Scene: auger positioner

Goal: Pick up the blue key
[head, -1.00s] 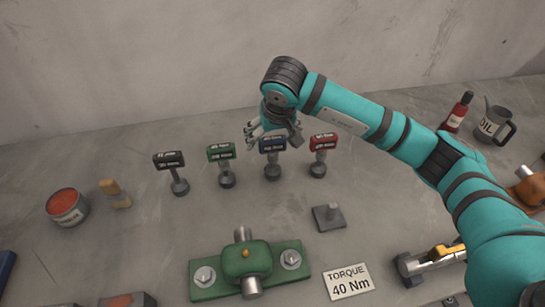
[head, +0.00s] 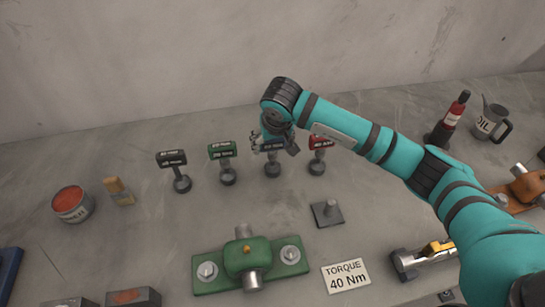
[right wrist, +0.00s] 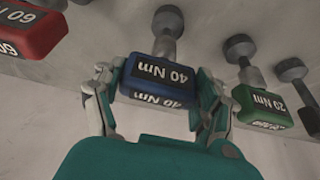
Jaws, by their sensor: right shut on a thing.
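The blue key (right wrist: 157,80) has a blue head labelled 40 Nm and a grey shaft and socket. In the right wrist view its head sits between the two fingers of my right gripper (right wrist: 155,95), which is shut on it. In the head view the right gripper (head: 273,145) comes down on the blue key (head: 272,170) from above and hides most of its head. The key stands upright in the row, its socket end low at the bench. My left gripper is not in view.
A red key (head: 317,165) stands close on the right, a green key (head: 227,175) and a black key (head: 181,183) on the left. A green fixture (head: 210,284), a grey plate with a peg (head: 318,222) and a torque card (head: 347,276) lie in front. The wall is behind.

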